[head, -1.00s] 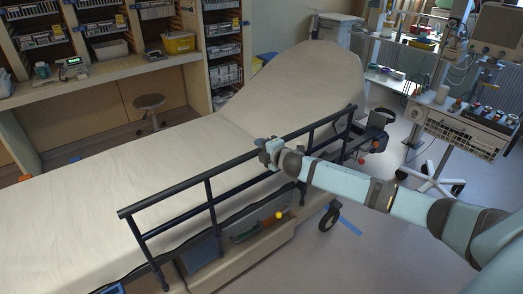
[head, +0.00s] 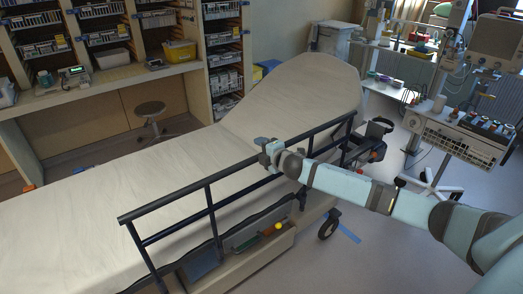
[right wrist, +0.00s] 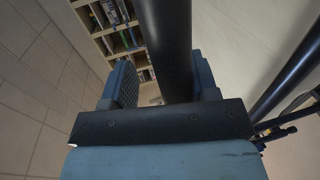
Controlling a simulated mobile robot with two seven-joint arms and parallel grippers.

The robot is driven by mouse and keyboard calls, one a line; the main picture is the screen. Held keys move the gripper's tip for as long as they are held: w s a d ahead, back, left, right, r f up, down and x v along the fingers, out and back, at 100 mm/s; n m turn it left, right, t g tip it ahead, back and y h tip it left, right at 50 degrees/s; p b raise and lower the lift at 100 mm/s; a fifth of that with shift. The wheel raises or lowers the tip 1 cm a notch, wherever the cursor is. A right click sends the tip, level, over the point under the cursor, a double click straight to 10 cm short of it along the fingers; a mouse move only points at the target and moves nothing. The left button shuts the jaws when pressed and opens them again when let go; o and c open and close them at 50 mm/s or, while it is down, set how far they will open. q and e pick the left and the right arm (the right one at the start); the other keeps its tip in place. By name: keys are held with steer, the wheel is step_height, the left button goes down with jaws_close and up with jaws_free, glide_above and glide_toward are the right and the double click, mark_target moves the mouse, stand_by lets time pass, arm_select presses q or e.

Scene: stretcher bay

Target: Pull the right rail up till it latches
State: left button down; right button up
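The right rail (head: 190,184) is a dark blue tubular frame along the near side of the bed. Its top bar stands above the mattress edge, and its posts run down to the bed's side. My right gripper (head: 265,147) is on the top bar, past the middle toward the raised backrest. In the right wrist view the bar (right wrist: 165,45) runs between the two fingers (right wrist: 163,82), which are closed around it. The latch cannot be made out. My left gripper is not in view.
The bed (head: 150,170) has a cream mattress and raised backrest. A side tray (head: 235,262) holding a yellow ball (head: 278,226) lies below the rail. An equipment cart (head: 465,135) stands at the right. Shelves and a stool (head: 150,108) are behind.

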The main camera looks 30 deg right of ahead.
steer(key=shift+s, duration=0.45)
steer(key=b+v, duration=0.3)
steer(key=v, duration=1)
steer(key=shift+r, duration=0.1)
steer(key=s+a+f+m+g+y, duration=0.1)
steer(key=s+a+f+m+g, duration=0.1)
steer(key=s+a+f+m, duration=0.5)
steer(key=s+a+f+g+y, duration=0.1)
steer(key=s+a+f, duration=0.35)
steer(key=f, duration=0.65)
steer(key=s+a+f+m+g, duration=0.1)
steer(key=s+a+f+m, duration=0.7)
steer(key=s+a, duration=0.4)
steer(key=shift+s+f+m+g, duration=0.4)
steer(key=shift+s+f, duration=0.3)
steer(key=shift+s, duration=0.5)
